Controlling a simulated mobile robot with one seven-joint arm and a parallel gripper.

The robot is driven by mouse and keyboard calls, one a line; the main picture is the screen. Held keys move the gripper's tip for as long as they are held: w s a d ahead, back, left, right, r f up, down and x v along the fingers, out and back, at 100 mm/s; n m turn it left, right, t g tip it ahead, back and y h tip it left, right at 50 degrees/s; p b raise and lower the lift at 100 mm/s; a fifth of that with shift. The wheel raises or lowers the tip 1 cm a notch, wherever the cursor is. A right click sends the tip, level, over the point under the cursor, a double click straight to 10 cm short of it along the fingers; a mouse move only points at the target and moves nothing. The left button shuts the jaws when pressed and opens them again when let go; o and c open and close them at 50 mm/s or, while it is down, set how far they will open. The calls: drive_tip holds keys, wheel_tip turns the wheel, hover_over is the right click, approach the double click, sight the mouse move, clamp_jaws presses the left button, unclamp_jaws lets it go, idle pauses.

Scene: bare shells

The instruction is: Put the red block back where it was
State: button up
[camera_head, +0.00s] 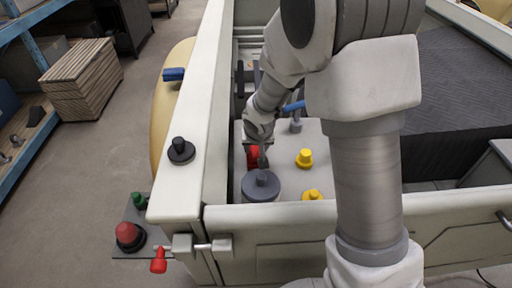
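A small red object, likely the red block (252,157), shows inside the pale vehicle-like shell, on or just above a light grey panel (284,146). My gripper (262,160) points down right beside it and overlaps it in the picture. The arm and gripper cover part of the red object. The fingers are small and dark, and I cannot tell whether they are closed on it or whether it touches the panel.
A dark grey round knobbed piece (260,186) stands just in front of the gripper. Yellow knobbed pieces (305,158) are to the right. A black knob (181,151) sits on the shell's left wall (207,100). A red dome (129,235) is outside, lower left.

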drive_tip(key=shift+o, duration=1.3)
drive_tip(key=shift+r, duration=0.1)
drive_tip(key=shift+r+p, duration=0.15)
drive_tip(key=shift+p, duration=0.15)
drive_tip(key=s+d+r+p, duration=0.1)
drive_tip(key=s+d+r, duration=0.3)
drive_tip(key=s+r, duration=0.45)
drive_tip(key=s+d+r+p, duration=0.1)
drive_tip(key=s+d+r, duration=0.45)
drive_tip(key=r, duration=0.65)
drive_tip(key=s+d+r, duration=0.1)
drive_tip(key=s+r, duration=0.2)
drive_tip(key=s, duration=0.9)
drive_tip(key=shift+d+r, duration=0.25)
drive_tip(key=shift+r, duration=0.1)
